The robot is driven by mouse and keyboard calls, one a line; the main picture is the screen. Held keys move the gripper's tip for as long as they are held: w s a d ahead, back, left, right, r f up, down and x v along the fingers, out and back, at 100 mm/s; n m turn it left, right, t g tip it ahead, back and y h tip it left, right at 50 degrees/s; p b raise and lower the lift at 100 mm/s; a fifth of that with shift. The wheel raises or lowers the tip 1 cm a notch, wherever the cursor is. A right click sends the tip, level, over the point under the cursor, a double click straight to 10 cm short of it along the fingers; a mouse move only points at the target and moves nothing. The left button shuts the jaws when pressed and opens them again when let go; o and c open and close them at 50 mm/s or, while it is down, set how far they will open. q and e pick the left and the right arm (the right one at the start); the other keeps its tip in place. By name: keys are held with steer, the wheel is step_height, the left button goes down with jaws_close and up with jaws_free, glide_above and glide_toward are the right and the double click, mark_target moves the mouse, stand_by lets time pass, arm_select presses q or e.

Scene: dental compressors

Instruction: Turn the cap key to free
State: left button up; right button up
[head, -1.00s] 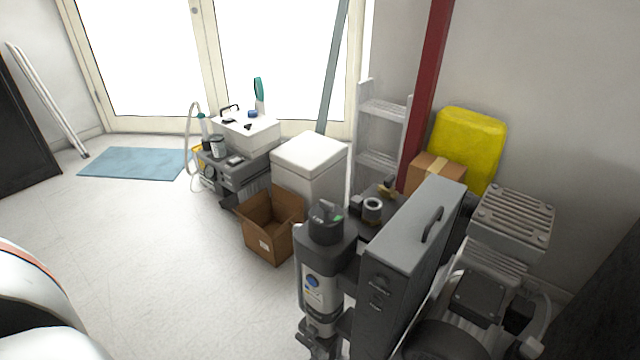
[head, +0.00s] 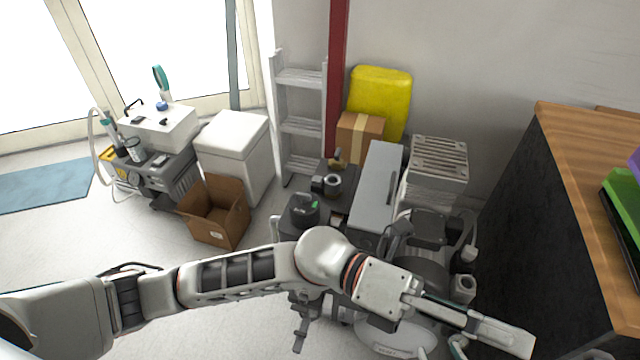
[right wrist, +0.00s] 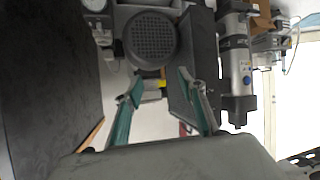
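A dark cap (head: 305,207) with a small green mark tops the upright dryer cylinder at the left of the compressor unit; I take it for the cap key. Its setting is too small to read. I cannot make out my right gripper in the head view.
An open cardboard box (head: 215,210) and a white bin (head: 232,150) are left. A wood-topped dark cabinet (head: 570,150) is at right.

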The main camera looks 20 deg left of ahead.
arm_select(q)
step_height(320, 180, down, 4)
steer(key=a+m+y+p, duration=0.2)
steer(key=m+y, duration=0.3)
steer(key=y, duration=0.1)
step_height(320, 180, up, 2)
steer(key=m+t+y+p, duration=0.3)
steer(key=t+y+p, duration=0.3)
steer(key=y, duration=0.7)
glide_above(303, 194)
steer(key=shift+t+b, duration=0.3)
steer(key=shift+b, duration=0.1)
steer(key=shift+a+f, duration=0.1)
steer(key=shift+f, duration=0.25)
step_height(303, 194, down, 7)
steer(key=shift+r, duration=0.1)
arm_select(e)
steer(key=shift+g+h, duration=0.4)
steer(key=shift+g, duration=0.3)
steer(key=s+d, duration=0.2)
steer(key=s, duration=0.1)
steer(key=shift+s+d+f, duration=0.3)
steer(key=shift+d+f, duration=0.05)
